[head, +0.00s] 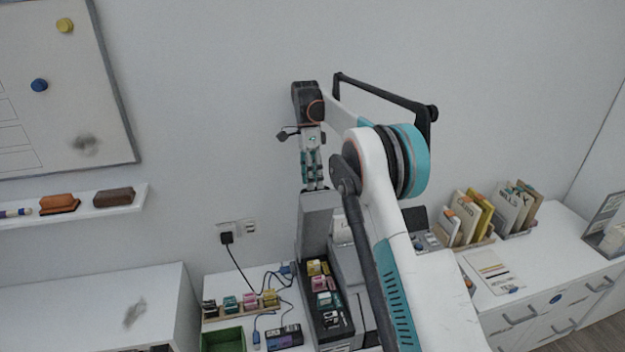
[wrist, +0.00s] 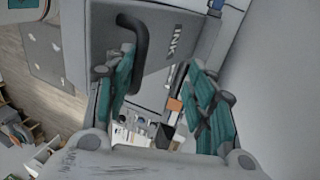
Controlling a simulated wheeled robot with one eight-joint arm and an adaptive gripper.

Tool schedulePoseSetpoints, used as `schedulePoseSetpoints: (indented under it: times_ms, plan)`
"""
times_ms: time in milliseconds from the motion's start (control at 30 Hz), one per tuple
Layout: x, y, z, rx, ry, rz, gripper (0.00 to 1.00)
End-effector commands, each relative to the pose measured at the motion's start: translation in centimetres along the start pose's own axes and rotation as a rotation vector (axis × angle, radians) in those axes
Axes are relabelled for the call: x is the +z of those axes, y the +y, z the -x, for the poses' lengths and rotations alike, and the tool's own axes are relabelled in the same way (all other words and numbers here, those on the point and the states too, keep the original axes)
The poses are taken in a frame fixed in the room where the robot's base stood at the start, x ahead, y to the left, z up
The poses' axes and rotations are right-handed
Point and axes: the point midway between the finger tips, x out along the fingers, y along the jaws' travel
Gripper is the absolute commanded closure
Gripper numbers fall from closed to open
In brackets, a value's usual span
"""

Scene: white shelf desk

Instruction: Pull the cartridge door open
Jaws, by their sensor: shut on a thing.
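The cartridge door (head: 317,222) is a grey panel standing upright at the back of the printer. In the wrist view it carries the word INK and a black handle (wrist: 140,45). The open bay (head: 313,319) below it shows pink, yellow and green cartridges. My gripper (head: 314,187) points down at the door's top edge. In the wrist view the teal fingers of my gripper (wrist: 160,100) stand either side of the door's near part, the left one close to the handle. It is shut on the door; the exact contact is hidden.
Several spare cartridges (head: 240,304) stand in a row left of the printer, behind a green bin (head: 223,340). Cables run to a wall socket (head: 237,232). Folders (head: 476,215) stand on the right cabinet. The wall is close behind my gripper.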

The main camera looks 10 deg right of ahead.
Motion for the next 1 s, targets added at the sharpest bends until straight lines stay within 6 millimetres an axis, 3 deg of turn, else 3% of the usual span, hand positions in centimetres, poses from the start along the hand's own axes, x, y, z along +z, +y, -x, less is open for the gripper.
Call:
schedulePoseSetpoints:
  times_ms: [500, 1000]
  plan:
    - [0.0, 3.1, 8.0, -0.001, 0.000, 0.000, 0.69]
    - [0.0, 3.6, 9.0, -0.002, 0.000, 0.002, 0.69]
